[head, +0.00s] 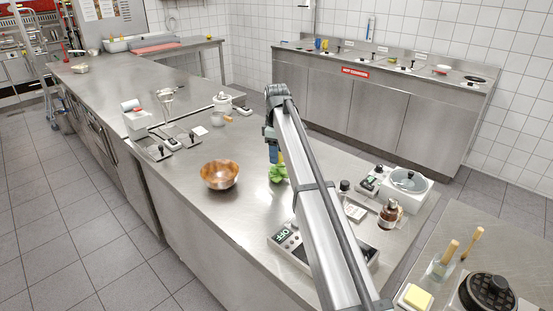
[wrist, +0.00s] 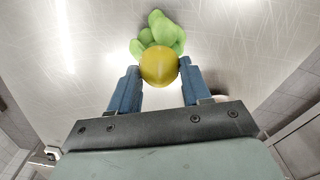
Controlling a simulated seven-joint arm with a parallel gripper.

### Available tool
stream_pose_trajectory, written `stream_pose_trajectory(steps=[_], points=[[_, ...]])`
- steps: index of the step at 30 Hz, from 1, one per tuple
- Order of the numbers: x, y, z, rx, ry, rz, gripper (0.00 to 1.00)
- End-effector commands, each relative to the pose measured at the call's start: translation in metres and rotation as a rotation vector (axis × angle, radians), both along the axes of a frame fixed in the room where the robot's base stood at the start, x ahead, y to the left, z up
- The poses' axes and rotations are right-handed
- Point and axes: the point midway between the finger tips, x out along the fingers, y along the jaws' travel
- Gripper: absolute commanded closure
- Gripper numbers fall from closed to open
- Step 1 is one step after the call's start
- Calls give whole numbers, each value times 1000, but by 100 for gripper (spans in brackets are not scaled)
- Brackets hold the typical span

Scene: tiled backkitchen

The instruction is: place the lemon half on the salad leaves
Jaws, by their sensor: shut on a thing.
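The lemon half (wrist: 159,67) is yellow and rounded. My gripper (wrist: 158,80) is shut on it, with one blue finger on each side in the wrist view. The green salad leaves (wrist: 160,28) lie on the steel counter just beyond the lemon half in that view, and the lemon half covers part of them. In the head view the salad leaves (head: 278,173) are right below my gripper (head: 277,158), and the arm hides most of the lemon half. I cannot tell whether the lemon half touches the leaves.
A copper-coloured bowl (head: 220,175) stands on the counter left of the leaves. A scale (head: 290,243) lies nearer the front, partly behind my arm. A brown bottle (head: 390,214) and a white lidded appliance (head: 408,184) stand to the right. The counter between bowl and leaves is clear.

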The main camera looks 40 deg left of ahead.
Motion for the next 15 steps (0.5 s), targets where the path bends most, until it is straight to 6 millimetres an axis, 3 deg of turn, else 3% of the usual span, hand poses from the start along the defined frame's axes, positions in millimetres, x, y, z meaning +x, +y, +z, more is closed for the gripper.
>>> stream_pose_trajectory(steps=[6,15], points=[[0,0,-25,0,1,0,82],[0,0,-26,0,0,0,82]])
